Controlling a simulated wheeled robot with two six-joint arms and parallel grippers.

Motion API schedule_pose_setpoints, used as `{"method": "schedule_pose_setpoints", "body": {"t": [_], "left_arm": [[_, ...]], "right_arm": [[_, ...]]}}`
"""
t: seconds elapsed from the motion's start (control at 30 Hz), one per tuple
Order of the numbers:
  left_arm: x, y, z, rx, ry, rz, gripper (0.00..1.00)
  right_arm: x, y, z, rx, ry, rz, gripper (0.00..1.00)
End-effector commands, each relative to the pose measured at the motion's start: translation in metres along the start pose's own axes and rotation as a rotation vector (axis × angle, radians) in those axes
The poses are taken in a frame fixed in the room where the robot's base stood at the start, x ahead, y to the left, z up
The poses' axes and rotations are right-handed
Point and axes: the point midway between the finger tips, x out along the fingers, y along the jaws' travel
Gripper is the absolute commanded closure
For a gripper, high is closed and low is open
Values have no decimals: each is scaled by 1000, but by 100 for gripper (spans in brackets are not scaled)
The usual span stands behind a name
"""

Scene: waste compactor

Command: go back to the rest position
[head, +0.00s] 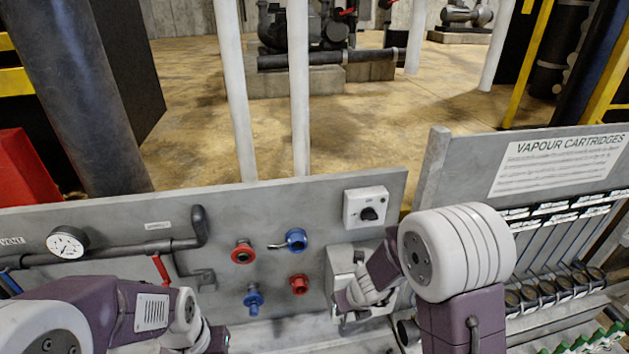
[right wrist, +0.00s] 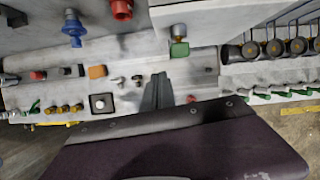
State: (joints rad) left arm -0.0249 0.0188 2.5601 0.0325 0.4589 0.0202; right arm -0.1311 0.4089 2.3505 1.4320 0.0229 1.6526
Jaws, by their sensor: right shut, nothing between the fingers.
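My right gripper (right wrist: 160,82) shows in the right wrist view as two dark grey fingers closed together with nothing between them. They are over the grey bench (right wrist: 205,68), which carries small fittings. In the head view my right arm bends down and its wrist end is in front of the grey box (head: 340,264) on the panel, partly covering it; I cannot tell if they touch. My left arm comes in at the bottom left of the head view. Its fingers are not visible there.
The grey panel (head: 120,213) carries a gauge (head: 67,243), a switch box (head: 366,207), and red and blue couplings, including a blue one (head: 296,239). The cartridge rack (head: 560,245) is at the right. White posts (head: 299,90) stand behind the panel, with open floor beyond.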

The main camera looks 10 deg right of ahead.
Motion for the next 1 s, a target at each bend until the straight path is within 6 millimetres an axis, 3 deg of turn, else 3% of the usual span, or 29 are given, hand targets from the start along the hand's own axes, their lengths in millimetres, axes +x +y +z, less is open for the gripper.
{"method": "schedule_pose_setpoints", "body": {"t": [0.07, 0.2, 0.33, 0.47, 0.6, 0.7, 0.8, 0.9, 1.0], "left_arm": [[20, 0, 2, 0, 0, 0, 64], [90, -2, 9, 0, 0, 0, 64], [153, -3, 16, 0, -1, 0, 64], [207, -4, 22, 0, 0, 0, 64], [257, -5, 27, 0, 0, 0, 64], [268, -5, 28, 0, 0, 0, 64], [260, -5, 27, 0, 0, 0, 64], [259, -5, 27, 0, 1, 0, 64], [259, -5, 27, 0, 1, 0, 64]], "right_arm": [[18, -2, -6, 4, -3, -2, 100], [67, -10, -18, 17, -57, -14, 100], [104, -14, -36, -147, -100, -13, 100], [135, -8, -64, -569, -111, 4, 100], [164, -1, -112, -1258, -75, 41, 100], [166, -2, -147, -1795, -20, 100, 100], [155, -8, -174, -2259, 36, 197, 100], [151, -15, -196, -2614, 70, 313, 100], [149, -19, -204, -2821, 67, 385, 100]]}}
